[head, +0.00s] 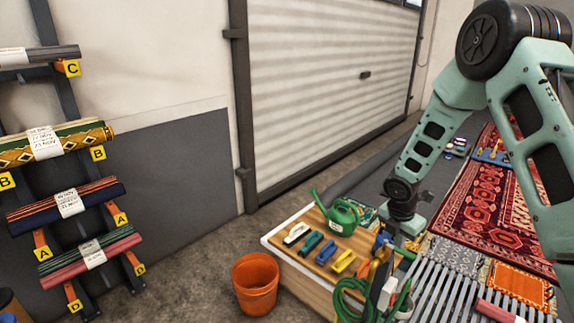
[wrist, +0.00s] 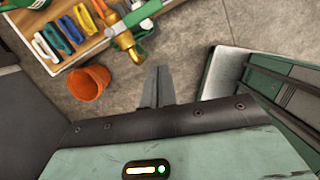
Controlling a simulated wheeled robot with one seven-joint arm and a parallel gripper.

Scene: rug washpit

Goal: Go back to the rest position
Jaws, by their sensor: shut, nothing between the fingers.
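My gripper (wrist: 158,85) shows in the wrist view with its two grey fingers together and nothing between them. It points down over bare concrete floor, to the right of the orange bucket (wrist: 90,83) and clear of it. In the head view my teal arm reaches down from the upper right, and its wrist end is over the right side of the wooden bench (head: 290,262). The fingertips cannot be made out in that view.
The bench holds a green watering can (head: 340,217) and several brushes. A green hose (head: 352,300) is at its right end. The orange bucket (head: 255,284) stands on the floor. A rack with rolled rugs (head: 66,203) is at left. Patterned rugs (head: 482,215) lie at right.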

